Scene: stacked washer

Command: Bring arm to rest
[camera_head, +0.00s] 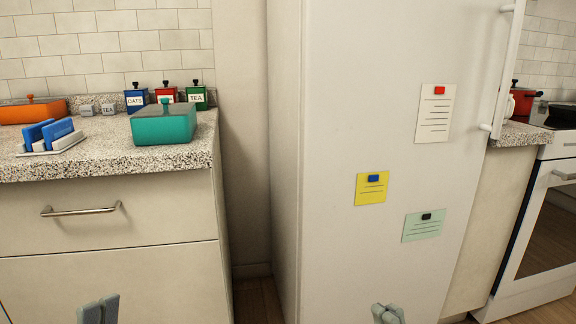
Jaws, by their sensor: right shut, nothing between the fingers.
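My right gripper (388,314) shows at the bottom edge, low in front of the white fridge. Its fingers are together with nothing between them. My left gripper (99,311) shows at the bottom left, in front of the lower cabinet front. Its two grey fingers stand upright side by side, with no object seen between them. Both grippers are apart from the counter top. The arms behind them are below the frame and hidden.
The white fridge (345,90) with paper notes fills the middle right. A speckled counter (100,163) on the left holds a teal pot (163,124), an orange pot (32,111) and several canisters. A drawer handle (81,210) juts out. A white oven (545,235) stands far right.

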